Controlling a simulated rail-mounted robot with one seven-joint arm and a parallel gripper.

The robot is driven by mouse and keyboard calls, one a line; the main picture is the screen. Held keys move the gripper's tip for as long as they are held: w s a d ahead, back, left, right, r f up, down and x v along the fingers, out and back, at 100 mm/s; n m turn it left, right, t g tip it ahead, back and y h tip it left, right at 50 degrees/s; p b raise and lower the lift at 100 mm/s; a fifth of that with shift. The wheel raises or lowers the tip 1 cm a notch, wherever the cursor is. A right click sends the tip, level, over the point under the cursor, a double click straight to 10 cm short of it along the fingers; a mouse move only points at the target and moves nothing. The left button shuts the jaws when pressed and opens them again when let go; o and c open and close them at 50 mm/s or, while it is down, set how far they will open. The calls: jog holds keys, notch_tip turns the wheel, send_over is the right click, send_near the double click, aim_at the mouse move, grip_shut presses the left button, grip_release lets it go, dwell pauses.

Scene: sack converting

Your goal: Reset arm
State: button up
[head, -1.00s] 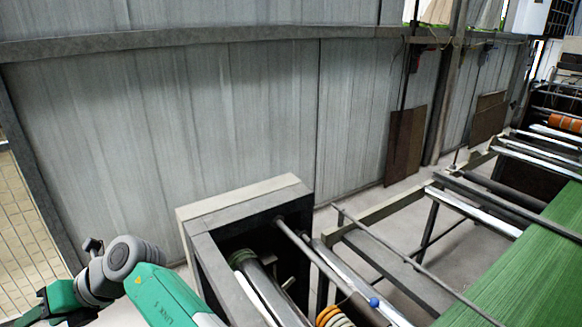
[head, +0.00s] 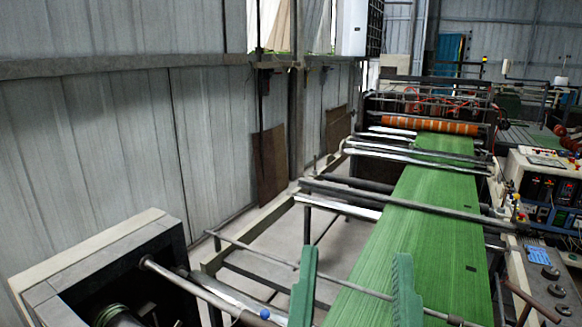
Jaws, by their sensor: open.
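My gripper (head: 354,285) shows at the bottom middle of the head view. Its two green fingers point up and stand well apart, so it is open. Nothing is between the fingertips except the view of the machine behind. The rest of my arm is below the picture edge. The green woven web (head: 428,220) runs away from me behind the fingers, and a thin metal bar (head: 340,277) crosses behind them.
A grey box-shaped machine end (head: 100,255) with rollers stands at the lower left. A control panel (head: 545,190) with buttons is at the right. An orange roller (head: 430,125) lies at the far end. Corrugated wall (head: 120,140) closes the left side.

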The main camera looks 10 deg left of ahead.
notch_tip(320, 180, up, 23)
jog(key=a+p, duration=0.1)
jog(key=p, duration=1.6)
jog(key=shift+w+y+p, duration=0.2)
jog(key=shift+y+p, duration=0.1)
jog(key=shift+y, duration=0.1)
